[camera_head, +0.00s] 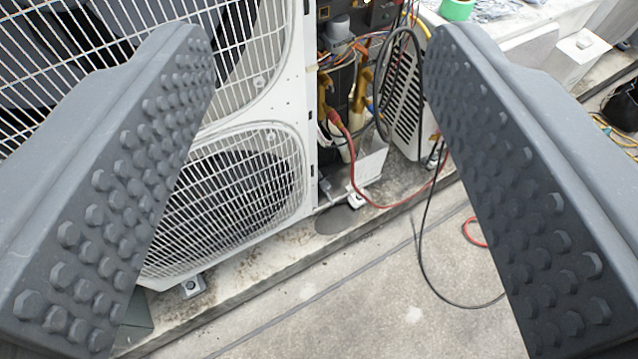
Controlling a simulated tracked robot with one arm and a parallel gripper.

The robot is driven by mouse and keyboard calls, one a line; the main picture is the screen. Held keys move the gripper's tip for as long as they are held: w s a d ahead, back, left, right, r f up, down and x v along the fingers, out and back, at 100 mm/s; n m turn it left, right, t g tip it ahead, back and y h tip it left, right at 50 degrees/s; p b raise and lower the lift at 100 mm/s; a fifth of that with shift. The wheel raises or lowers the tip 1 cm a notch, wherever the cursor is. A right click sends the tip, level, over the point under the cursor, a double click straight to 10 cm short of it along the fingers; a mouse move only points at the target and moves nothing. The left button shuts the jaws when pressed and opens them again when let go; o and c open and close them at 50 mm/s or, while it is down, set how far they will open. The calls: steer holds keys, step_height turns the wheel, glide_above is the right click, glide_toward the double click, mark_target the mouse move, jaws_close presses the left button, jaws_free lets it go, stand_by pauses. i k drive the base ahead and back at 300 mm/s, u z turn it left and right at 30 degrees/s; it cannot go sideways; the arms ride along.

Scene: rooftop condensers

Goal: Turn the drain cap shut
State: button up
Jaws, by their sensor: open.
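My gripper (318,42) is open, its two dark studded fingers wide apart at the left and right of the view, with nothing between them. Beyond it stands a white condenser (308,130) with its side open, showing brass valves, pipes and wires. A small white fitting (357,198) sits low at the foot of the open side, near the ledge. It is too small to tell whether it is the drain cap or how it is turned. My gripper is well short of it and not touching anything.
A red hose (380,205) and a black cable (421,250) hang from the unit to the floor. A second grilled unit (405,105) stands behind. A green tape roll (457,10) lies at the top right. The concrete floor (375,300) in front is mostly clear.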

mark_target(325, 185)
steer(key=u, duration=0.05)
steer(key=k, duration=1.25)
steer(key=z, duration=0.6)
steer(key=i, duration=2.15)
steer(key=u, duration=0.4)
